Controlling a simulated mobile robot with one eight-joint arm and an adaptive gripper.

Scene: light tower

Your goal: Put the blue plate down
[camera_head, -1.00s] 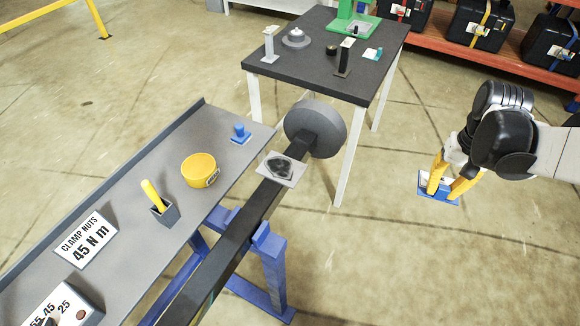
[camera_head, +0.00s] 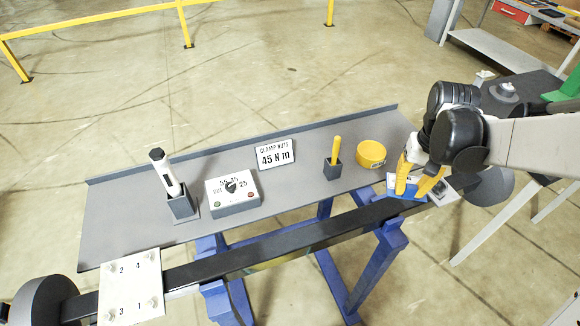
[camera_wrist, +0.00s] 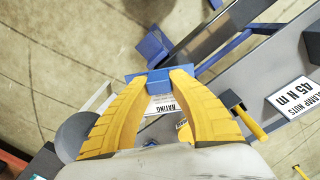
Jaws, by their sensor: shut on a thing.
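The blue plate (camera_head: 391,187) is a small flat piece with a white label. My gripper (camera_head: 410,188) is shut on it, its yellow fingers on either side. In the head view the plate appears near the right end of the grey bench (camera_head: 300,190), by the black beam; whether it touches anything below is not clear.
A yellow bowl (camera_head: 371,154), a yellow-handled tool in a holder (camera_head: 333,165), a sign (camera_head: 275,153), a dial box (camera_head: 233,193) and a white-handled tool (camera_head: 165,172) stand on the bench. The black beam (camera_head: 290,238) runs along its front. A dark table (camera_head: 530,92) is at right.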

